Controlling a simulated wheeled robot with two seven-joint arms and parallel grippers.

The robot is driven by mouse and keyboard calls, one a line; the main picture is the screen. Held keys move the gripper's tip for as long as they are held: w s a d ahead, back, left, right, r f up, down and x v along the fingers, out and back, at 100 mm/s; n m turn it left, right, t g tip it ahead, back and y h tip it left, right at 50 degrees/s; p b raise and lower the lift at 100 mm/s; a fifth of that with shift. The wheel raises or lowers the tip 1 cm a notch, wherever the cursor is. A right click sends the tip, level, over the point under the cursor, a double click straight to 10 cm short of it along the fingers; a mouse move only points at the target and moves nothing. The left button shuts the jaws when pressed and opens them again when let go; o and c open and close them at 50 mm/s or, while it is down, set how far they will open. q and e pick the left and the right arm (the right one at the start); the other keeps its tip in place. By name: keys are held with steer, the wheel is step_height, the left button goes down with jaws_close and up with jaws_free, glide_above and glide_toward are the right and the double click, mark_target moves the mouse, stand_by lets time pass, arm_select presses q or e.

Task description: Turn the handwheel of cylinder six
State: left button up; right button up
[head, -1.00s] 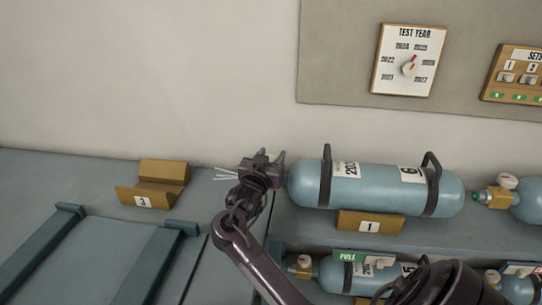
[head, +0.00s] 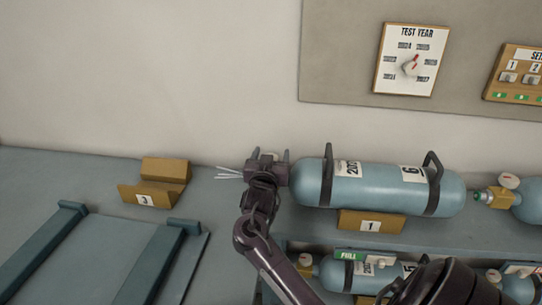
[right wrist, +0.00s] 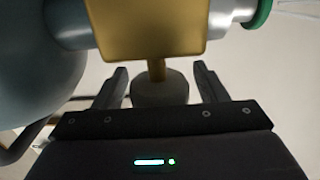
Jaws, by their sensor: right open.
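Cylinder six (head: 385,188) is a blue cylinder with dark straps and a white "6" label, lying on its side on the bench. Its valve end, at the left, is mostly hidden by my right gripper (head: 268,157) in the head view. In the right wrist view, the yellow valve body (right wrist: 150,30) and its grey round handwheel (right wrist: 160,88) show, with the cylinder end (right wrist: 35,60) at the left. My right gripper is open, one finger on each side of the handwheel, with visible gaps. My left gripper is not in view.
Cradle 1 (head: 370,222) is under cylinder six; empty cradle 3 (head: 155,185) is at the left. More cylinders (head: 375,275) lie below and another (head: 528,200) at the right. A test year dial (head: 411,60) hangs on the wall.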

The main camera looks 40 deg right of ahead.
steer(key=shift+a, duration=0.1)
steer(key=shift+s+a+f, duration=0.1)
steer(key=shift+s+a, duration=0.15)
steer(key=shift+a, duration=0.05)
steer(key=b+v, duration=0.1)
steer(key=v, duration=0.6)
steer(key=shift+d+r, duration=0.1)
steer(key=shift+r, duration=0.1)
stand_by(0.8)
